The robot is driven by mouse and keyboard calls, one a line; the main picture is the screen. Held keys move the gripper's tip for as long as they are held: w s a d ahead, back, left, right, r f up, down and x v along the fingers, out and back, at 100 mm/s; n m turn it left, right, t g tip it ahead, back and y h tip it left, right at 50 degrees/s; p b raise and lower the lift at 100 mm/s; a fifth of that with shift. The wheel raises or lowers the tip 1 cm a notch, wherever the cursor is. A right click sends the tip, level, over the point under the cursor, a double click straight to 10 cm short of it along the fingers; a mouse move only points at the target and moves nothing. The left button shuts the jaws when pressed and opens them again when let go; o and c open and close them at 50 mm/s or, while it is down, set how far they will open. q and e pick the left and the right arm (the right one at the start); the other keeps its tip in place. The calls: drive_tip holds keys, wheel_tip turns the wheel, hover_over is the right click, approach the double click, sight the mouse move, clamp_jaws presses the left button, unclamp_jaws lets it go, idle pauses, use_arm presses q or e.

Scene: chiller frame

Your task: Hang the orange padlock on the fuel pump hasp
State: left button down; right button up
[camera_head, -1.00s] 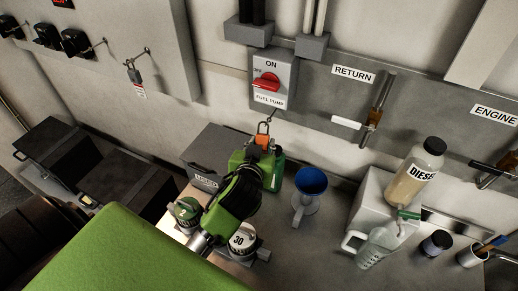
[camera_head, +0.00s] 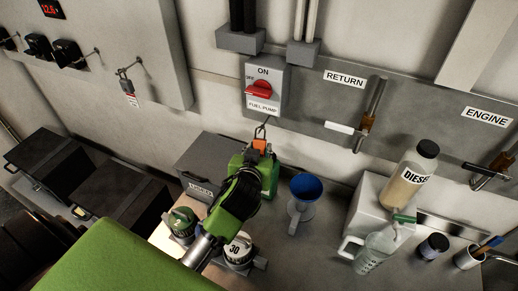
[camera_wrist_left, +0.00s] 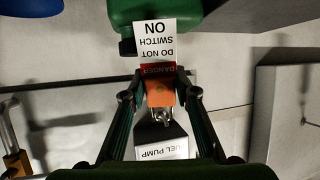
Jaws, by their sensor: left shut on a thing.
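The orange padlock (camera_head: 259,146) is between the fingers of my left gripper (camera_head: 257,153), shackle up, just below the fuel pump switch box (camera_head: 263,88). The wrist view shows the gripper (camera_wrist_left: 161,88) shut on the orange body (camera_wrist_left: 160,93), its metal shackle (camera_wrist_left: 162,117) pointing toward the box (camera_wrist_left: 165,148). A white and red danger tag (camera_wrist_left: 155,45) hangs from the padlock side. The small hasp (camera_head: 264,122) under the box is close to the shackle top. I cannot tell whether they touch or are linked. My right gripper is out of view.
A green can (camera_head: 271,174) and a grey bin (camera_head: 205,160) stand behind my gripper. A blue funnel (camera_head: 306,187), a diesel bottle (camera_head: 413,175) and a clear jug (camera_head: 375,250) are to the right. Another padlock with a tag (camera_head: 129,87) hangs on the left panel.

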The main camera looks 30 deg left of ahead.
use_arm(q)
drive_tip(key=c, duration=1.5)
unclamp_jaws()
drive_tip(key=shift+s, duration=0.1)
drive_tip(key=v, duration=1.2)
drive_tip(key=shift+d, duration=0.1)
